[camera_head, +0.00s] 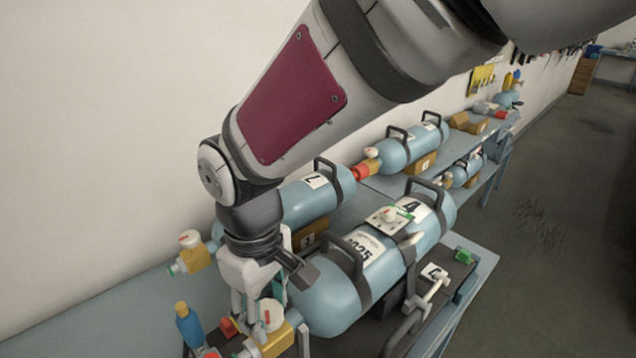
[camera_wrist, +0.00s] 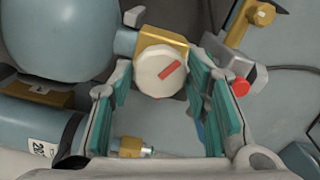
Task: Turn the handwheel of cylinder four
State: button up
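Cylinder four (camera_head: 325,303) is the large light-blue cylinder at the front of the bench, with a "4" label near its far end. Its brass valve (camera_head: 276,340) carries a round white handwheel (camera_head: 271,315) at the near end. In the wrist view the handwheel (camera_wrist: 150,80) shows a red bar mark, with the brass valve body (camera_wrist: 178,42) behind it. My gripper (camera_wrist: 161,70) is open, its green-padded fingers on either side of the handwheel with narrow gaps. In the head view my gripper (camera_head: 258,318) points down at the valve and partly hides it.
Cylinder two (camera_head: 305,203) lies behind, with its own white handwheel (camera_head: 190,239). A blue-and-yellow fitting (camera_head: 188,325) stands left of the valve. More cylinders (camera_head: 405,150) lie farther along the bench. A grey handle (camera_head: 425,300) is at the right. The wall is close on the left.

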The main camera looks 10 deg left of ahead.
aim_at(267, 311)
jog(key=shift+o, duration=0.7)
notch_tip(267, 311, up, 12)
dwell(6.8)
